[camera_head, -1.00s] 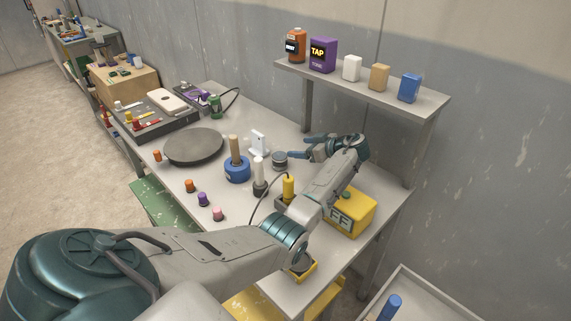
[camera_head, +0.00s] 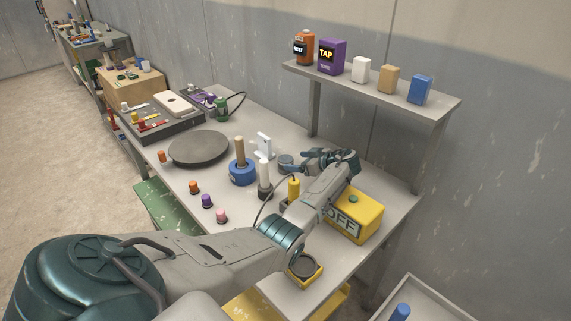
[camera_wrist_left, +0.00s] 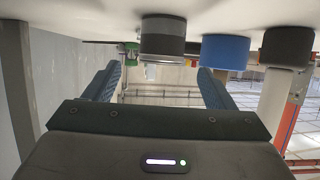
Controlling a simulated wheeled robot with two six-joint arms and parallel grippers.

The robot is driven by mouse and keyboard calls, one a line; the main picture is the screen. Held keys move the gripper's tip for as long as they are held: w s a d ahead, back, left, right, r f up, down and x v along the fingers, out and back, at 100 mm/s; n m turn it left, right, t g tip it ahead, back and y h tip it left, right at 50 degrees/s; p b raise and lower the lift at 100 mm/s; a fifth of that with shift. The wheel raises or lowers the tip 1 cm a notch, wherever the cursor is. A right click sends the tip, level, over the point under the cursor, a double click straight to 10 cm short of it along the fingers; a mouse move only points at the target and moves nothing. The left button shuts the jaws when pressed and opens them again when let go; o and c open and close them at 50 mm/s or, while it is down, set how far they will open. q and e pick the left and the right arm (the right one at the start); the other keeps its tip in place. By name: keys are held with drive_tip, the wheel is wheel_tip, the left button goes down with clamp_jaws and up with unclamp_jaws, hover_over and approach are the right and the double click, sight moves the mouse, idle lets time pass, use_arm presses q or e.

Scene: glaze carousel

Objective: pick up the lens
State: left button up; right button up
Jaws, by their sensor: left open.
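The lens, a short dark cylinder with a grey band (camera_head: 286,161), stands upright on the workbench (camera_head: 225,243). My left gripper (camera_head: 308,161) is low over the bench, just right of the lens, with its fingers open and empty. In the left wrist view, which is upside down, the lens (camera_wrist_left: 163,38) shows ahead of the gripper (camera_wrist_left: 158,78), roughly centred between the two spread blue fingers. It appears apart from both fingers. My right gripper is not in view.
A blue ring with a wooden peg (camera_head: 242,172) and a white rod on a dark base (camera_head: 264,180) stand close left of the lens. A white stand (camera_head: 264,145) is behind. A yellow box (camera_head: 354,218) sits right of my arm; a shelf (camera_head: 375,92) overhangs the back.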

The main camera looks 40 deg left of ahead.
sight(287, 159)
use_arm(q)
drive_tip(key=x, duration=0.1)
drive_tip(key=p+x, duration=0.2)
drive_tip(key=x, duration=0.1)
drive_tip(key=shift+s+a+r, duration=0.15)
drive_tip(key=shift+r, duration=0.1)
drive_tip(key=shift+a+f, duration=0.25)
drive_tip(key=shift+a, duration=0.1)
drive_tip(key=c, duration=1)
drive_tip(key=shift+c, duration=0.5)
drive_tip(key=shift+r, duration=0.1)
